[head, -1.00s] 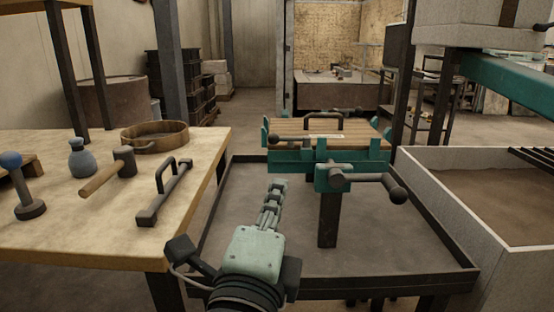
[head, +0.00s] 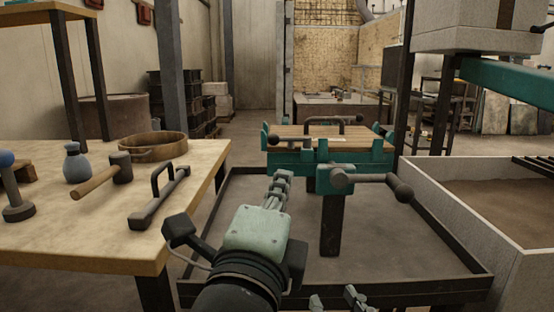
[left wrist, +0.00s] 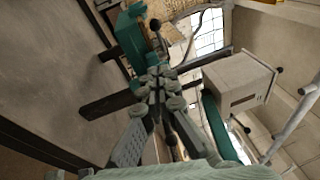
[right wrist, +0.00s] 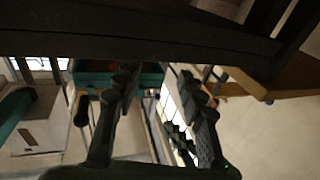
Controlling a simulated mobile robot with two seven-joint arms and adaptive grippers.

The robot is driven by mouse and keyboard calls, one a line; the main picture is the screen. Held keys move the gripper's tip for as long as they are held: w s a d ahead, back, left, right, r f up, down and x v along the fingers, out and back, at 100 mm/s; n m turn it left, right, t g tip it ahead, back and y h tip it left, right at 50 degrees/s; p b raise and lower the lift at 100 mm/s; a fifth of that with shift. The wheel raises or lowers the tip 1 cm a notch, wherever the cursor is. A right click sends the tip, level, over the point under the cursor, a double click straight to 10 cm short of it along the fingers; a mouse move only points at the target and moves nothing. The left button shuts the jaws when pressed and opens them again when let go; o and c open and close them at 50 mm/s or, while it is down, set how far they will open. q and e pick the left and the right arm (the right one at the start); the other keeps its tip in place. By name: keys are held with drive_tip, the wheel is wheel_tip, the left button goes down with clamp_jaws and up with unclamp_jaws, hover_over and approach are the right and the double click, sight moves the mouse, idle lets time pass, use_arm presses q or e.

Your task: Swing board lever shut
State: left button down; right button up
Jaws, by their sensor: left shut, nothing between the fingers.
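A teal clamp frame (head: 283,160) holds a wooden board (head: 340,130) with a dark handle on top. A grey lever (head: 370,178) with a ball knob (head: 403,192) sticks out to the right from the frame's front block. A thinner bar with a round end (head: 274,140) lies at the frame's left front. My left gripper (head: 280,179) is shut and empty, in front of the frame and left of the lever in the picture. The left wrist view shows its closed fingers (left wrist: 158,82) near the teal frame (left wrist: 131,38). My right gripper (head: 336,299) is open at the bottom edge, its fingers apart in the right wrist view (right wrist: 160,95).
A dark-rimmed tray table (head: 400,240) lies below the frame. A wooden workbench (head: 110,235) on the left holds a mallet (head: 105,178), a handled bar (head: 160,200), a round sieve (head: 155,146) and a blue bottle (head: 77,165). A sand bin (head: 450,195) stands right.

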use_arm(q)
drive_tip(key=b, duration=0.2)
approach(273, 144)
drive_tip(key=w+d, duration=0.4)
drive_tip(key=w, duration=0.1)
drive_tip(key=shift+w+a+r, duration=0.6)
drive_tip(key=shift+r, duration=0.05)
use_arm(e)
wheel_tip(273, 144, up, 8)
drive_tip(key=s+t+y, duration=0.2)
drive_tip(key=s+t, duration=0.1)
drive_tip(key=t, duration=0.2)
drive_tip(key=shift+r, duration=0.15)
drive_tip(key=shift+w+a, duration=0.1)
